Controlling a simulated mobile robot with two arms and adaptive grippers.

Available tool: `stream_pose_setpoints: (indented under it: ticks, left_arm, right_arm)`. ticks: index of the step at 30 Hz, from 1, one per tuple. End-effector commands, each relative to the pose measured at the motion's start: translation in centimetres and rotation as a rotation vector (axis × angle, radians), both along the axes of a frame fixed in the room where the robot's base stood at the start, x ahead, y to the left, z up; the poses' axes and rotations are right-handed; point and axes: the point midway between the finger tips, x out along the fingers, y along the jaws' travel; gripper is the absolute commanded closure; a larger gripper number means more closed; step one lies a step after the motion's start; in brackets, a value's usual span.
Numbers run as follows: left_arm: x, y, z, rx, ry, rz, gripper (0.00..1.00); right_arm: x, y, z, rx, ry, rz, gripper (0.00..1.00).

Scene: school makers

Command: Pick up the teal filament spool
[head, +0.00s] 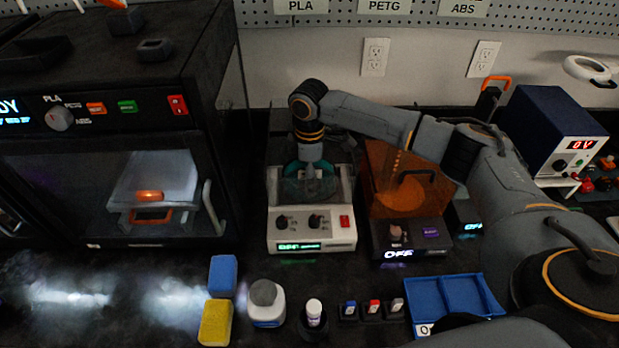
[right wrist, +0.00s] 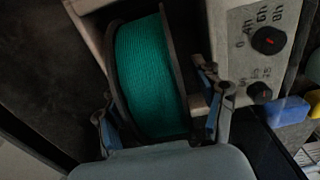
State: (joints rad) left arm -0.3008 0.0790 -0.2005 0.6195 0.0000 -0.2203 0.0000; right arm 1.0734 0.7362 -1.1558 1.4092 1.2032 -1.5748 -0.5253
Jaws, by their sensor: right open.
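The teal filament spool (head: 291,170) sits in the top of a white filament dryer (head: 290,238) in the head view, partly hidden by my right gripper (head: 311,178). In the right wrist view the spool (right wrist: 150,70) shows teal windings between dark flanges, standing in its bay. My right gripper (right wrist: 160,112) is open, with one finger on each side of the spool. I cannot tell whether the fingers touch it. My left gripper is not in view.
An orange-lidded dryer (head: 400,185) stands close to the right. A large dark printer enclosure (head: 110,140) stands to the left. Blue and yellow blocks (head: 222,276), a white bottle (head: 266,310) and a blue tray (head: 455,295) lie in front.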

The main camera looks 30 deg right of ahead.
Motion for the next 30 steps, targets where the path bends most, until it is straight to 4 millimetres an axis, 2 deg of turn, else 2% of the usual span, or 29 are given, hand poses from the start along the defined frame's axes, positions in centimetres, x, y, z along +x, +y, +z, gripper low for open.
stream_pose_setpoints:
  ticks: [5, 6, 15, 16, 25, 30]
  left_arm:
    - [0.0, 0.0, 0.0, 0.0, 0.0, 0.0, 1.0]
    - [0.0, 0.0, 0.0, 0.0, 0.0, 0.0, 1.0]
    - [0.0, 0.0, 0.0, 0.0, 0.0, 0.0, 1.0]
    - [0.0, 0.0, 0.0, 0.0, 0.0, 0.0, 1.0]
    - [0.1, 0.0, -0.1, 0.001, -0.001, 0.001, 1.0]
    - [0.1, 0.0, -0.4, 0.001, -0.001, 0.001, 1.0]
  right_arm:
    - [0.0, 0.0, 0.0, 0.0, 0.0, 0.0, 0.31]
    - [0.0, 0.0, 0.0, 0.0, 0.0, 0.0, 0.35]
    - [0.0, 0.0, 0.0, 0.0, 0.0, 0.0, 0.96]
    - [0.0, 0.0, 0.0, 0.0, 0.0, 0.0, 1.0]
    - [0.1, 0.0, 0.6, 0.002, -0.003, 0.0, 1.0]
    - [0.2, 0.0, 3.3, 0.002, -0.007, 0.001, 1.0]
